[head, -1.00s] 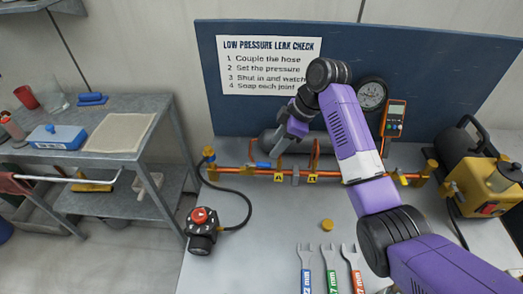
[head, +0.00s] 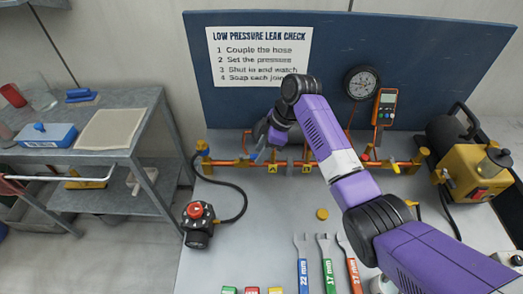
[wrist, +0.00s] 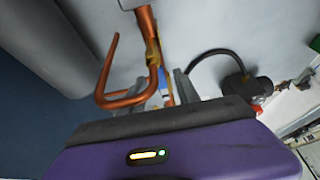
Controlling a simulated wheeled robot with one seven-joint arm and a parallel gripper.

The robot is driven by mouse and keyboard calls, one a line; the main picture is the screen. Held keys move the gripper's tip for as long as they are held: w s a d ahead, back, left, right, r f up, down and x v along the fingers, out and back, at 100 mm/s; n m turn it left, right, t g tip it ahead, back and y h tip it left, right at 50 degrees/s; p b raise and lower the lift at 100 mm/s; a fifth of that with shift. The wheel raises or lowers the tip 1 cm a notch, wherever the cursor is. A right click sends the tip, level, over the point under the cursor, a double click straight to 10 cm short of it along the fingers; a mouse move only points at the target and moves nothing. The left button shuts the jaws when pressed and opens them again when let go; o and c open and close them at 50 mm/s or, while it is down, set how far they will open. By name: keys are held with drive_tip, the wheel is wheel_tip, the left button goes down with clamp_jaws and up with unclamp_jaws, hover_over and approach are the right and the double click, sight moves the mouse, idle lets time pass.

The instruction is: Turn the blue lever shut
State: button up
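The blue lever (wrist: 163,82) shows in the wrist view as a small blue piece near a copper and brass pipe. It lies between the two fingers of my gripper (wrist: 162,88), which stand apart with a gap around it. In the head view my gripper (head: 262,150) is down at the left part of the pipe run (head: 230,163), left of the yellow A tag (head: 272,169). The lever is mostly hidden there by the gripper. I cannot tell whether the fingers touch the lever.
A bent copper tube (wrist: 112,80) rises close beside the gripper in the wrist view. A black hose (head: 240,195) runs to a regulator with a red knob (head: 197,222). Wrenches (head: 327,262) and a yellow cap (head: 322,214) lie on the bench. A gauge (head: 361,83) stands behind.

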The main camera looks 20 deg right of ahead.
clamp_jaws()
idle(1.3)
